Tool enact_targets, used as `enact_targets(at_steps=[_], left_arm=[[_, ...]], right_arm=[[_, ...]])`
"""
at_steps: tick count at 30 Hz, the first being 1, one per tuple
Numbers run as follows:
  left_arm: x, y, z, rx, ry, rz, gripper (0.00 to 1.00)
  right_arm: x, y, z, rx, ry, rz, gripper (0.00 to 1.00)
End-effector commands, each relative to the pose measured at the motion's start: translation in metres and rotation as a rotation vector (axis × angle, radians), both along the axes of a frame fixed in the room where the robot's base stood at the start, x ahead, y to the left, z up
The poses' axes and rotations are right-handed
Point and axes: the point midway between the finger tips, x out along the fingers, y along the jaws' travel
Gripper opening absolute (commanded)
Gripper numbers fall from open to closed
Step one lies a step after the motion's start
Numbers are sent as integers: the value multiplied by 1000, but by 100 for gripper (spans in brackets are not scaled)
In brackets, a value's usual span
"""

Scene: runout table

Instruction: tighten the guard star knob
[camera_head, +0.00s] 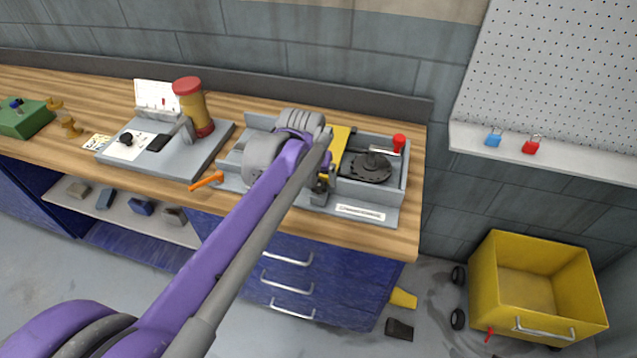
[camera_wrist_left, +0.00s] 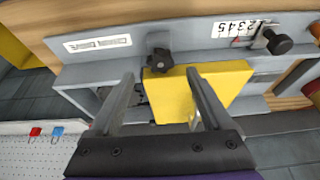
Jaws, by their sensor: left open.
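The black star knob (camera_wrist_left: 160,61) shows in the left wrist view on the grey wall of the fixture, at the edge of the yellow guard (camera_wrist_left: 205,90). My left gripper (camera_wrist_left: 160,76) is open, with its two fingers apart. The knob appears between and just beyond the fingertips; I cannot tell whether they touch it. In the head view my left gripper (camera_head: 323,188) is over the front of the grey fixture (camera_head: 385,214), beside the yellow guard (camera_head: 339,150). My right gripper is not in view.
A second black knob (camera_wrist_left: 278,44) sits by a number scale (camera_wrist_left: 236,28). A red-topped handle (camera_head: 399,142) stands above a dark disc (camera_head: 371,168). An orange handle (camera_head: 206,181) sticks out at left. A red-and-yellow cylinder (camera_head: 193,108) stands farther left. A yellow cart (camera_head: 535,325) is on the floor.

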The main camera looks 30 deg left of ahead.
Motion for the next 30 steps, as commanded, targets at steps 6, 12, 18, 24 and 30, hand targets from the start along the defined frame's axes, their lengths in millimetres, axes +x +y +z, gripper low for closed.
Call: enact_targets(at_steps=[6,12,18,24,30], left_arm=[[12,3,-31,0,0,-1,83],[16,3,-41,0,0,-1,83],[16,3,-41,0,0,-1,83],[16,4,-41,0,0,-1,54],[16,4,-41,0,0,0,18]], right_arm=[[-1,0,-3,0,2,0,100],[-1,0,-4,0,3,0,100],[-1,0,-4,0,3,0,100],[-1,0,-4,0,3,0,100],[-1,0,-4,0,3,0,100]])
